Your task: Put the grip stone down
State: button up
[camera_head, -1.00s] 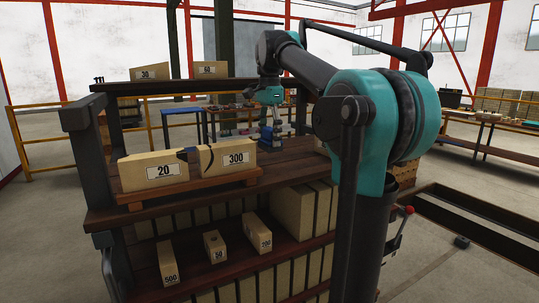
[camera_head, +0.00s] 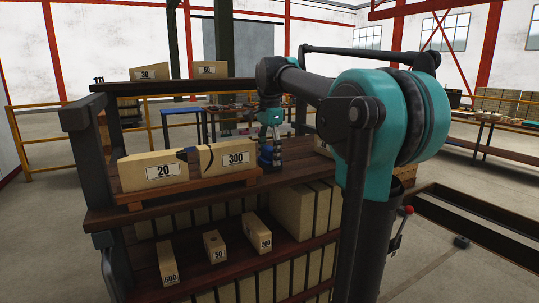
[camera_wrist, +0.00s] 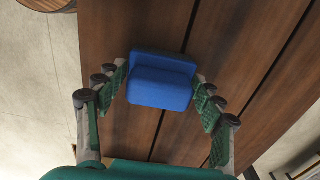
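The grip stone shows as a blue stepped block (camera_wrist: 162,82) in the wrist view, above or on brown wooden boards. My gripper (camera_wrist: 161,76) has one green-padded finger on each side of it, and the fingertips appear to meet its two side faces. It appears shut on the stone. In the head view my gripper (camera_head: 276,156) is low over the rack's upper shelf (camera_head: 222,196), just right of the block marked 300 (camera_head: 236,157). The blue stone (camera_head: 265,157) shows there beside the fingers. Whether its underside touches the boards cannot be told.
A block marked 20 (camera_head: 164,173) and the 300 block stand on a wooden tray (camera_head: 190,190) left of my gripper. Blocks marked 500 (camera_head: 169,262), 50 (camera_head: 215,246) and another (camera_head: 257,231) stand on the shelf below. Blocks 30 (camera_head: 150,72) and 60 (camera_head: 212,69) stand higher behind.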

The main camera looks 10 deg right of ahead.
aim_at(270, 148)
jog(key=shift+o, duration=1.3)
jog(key=shift+r, duration=0.1)
notch_tip(270, 148, up, 12)
jog(key=shift+f, duration=0.1)
jog(key=shift+r, duration=0.2)
jog(key=shift+s, duration=0.15)
